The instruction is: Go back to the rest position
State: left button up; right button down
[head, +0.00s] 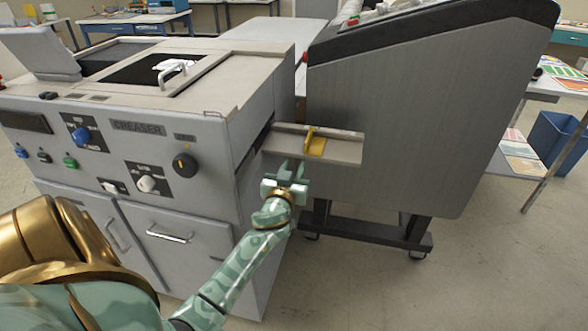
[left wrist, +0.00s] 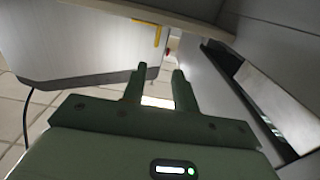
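My left gripper (head: 291,172) is just below and in front of the grey side tray (head: 342,149) of the creaser (head: 135,127), in the head view. Its two fingers stand apart with nothing between them, and the left wrist view (left wrist: 158,88) also shows a gap between them. A yellow piece (head: 316,146) is on the tray beyond the fingertips, and its yellow edge shows in the left wrist view (left wrist: 147,31). My right gripper is in neither view.
A large grey machine (head: 415,120) on a dark wheeled stand (head: 375,235) is to the right of the creaser. Open floor (head: 480,275) lies at the lower right. A table with printed sheets (head: 560,85) is at the far right, with a blue bin (head: 556,140) below.

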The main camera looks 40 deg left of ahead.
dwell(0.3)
pick_arm(q)
jog(key=s+d+f+m+g+h, duration=0.1)
jog(key=d+f+m+g+h, duration=0.15)
jog(key=f, duration=0.65)
jog(key=s+d+f+m+g+h, duration=0.1)
jog(key=s+d+f+m+h, duration=0.2)
jog(key=f, duration=0.6)
jog(key=s+d+f+m+g+h, duration=0.1)
jog(key=s+d+f+g, duration=0.15)
jog(key=s+f, duration=0.5)
jog(key=s+d+f+m+g, duration=0.2)
jog(key=s+d+f, duration=0.2)
jog(key=f, duration=0.6)
jog(key=s+d+f+g, duration=0.2)
jog(key=s+f, duration=0.2)
jog(key=s, duration=0.8)
jog(key=s+d+f+g+h, duration=0.1)
jog(key=s+d+f+g, duration=0.1)
jog(key=s, duration=1)
jog(key=s+d+f+m+g+h, duration=0.1)
jog(key=s+d+f+g, duration=0.2)
jog(key=s, duration=0.9)
notch_tip(320, 180, down, 3)
jog(key=shift+s+d+f, duration=0.2)
jog(key=shift+d, duration=0.05)
